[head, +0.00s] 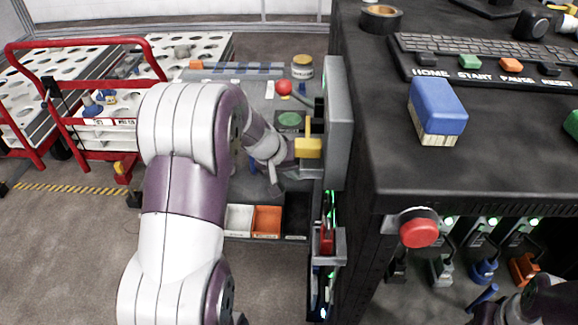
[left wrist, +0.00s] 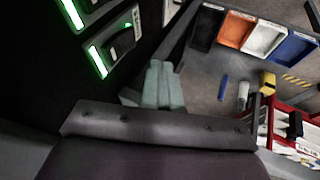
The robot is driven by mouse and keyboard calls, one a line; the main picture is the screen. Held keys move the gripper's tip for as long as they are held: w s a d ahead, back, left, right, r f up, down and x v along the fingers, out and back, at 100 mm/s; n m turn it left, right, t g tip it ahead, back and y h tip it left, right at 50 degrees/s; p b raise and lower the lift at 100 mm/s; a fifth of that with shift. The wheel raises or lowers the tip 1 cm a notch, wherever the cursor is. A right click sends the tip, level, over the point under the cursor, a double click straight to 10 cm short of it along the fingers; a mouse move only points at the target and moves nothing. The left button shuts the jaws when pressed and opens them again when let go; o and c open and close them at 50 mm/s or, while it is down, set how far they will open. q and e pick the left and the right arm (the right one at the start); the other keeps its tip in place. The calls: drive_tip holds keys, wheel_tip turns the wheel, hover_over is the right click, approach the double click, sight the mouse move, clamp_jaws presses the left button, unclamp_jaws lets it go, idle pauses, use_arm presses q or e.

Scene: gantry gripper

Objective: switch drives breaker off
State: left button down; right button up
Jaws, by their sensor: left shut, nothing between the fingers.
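In the left wrist view, a black breaker switch (left wrist: 118,42) with a lit green strip and a small white label sits on a dark panel at the upper left. Part of a second green-lit switch (left wrist: 88,5) shows above it. The labels are too small to read, so I cannot tell which is the drives breaker. My left gripper (left wrist: 162,68) is shut and empty, to the right of the nearer switch and apart from it. In the head view, my left gripper (head: 272,178) is partly hidden by its own wrist, left of the cabinet side. The panel is seen edge-on there, with green lights (head: 331,205).
A yellow handle (head: 308,147) and a red handle (head: 327,240) stick out from the cabinet side. A red emergency button (head: 418,230) is on the desk front. A red cart (head: 90,100) stands left. Bins (head: 267,220) lie below; open floor is at lower left.

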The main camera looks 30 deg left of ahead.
use_arm(q)
drive_tip(key=w+d+f, duration=0.3)
drive_tip(key=d, duration=0.1)
drive_tip(key=shift+f, duration=0.35)
drive_tip(key=b, duration=0.3)
drive_tip(key=shift+w+d+f+h, duration=0.15)
drive_tip(key=shift+d+f+h, duration=0.05)
drive_tip(key=shift+d+h, duration=0.1)
drive_tip(key=shift+r, duration=0.1)
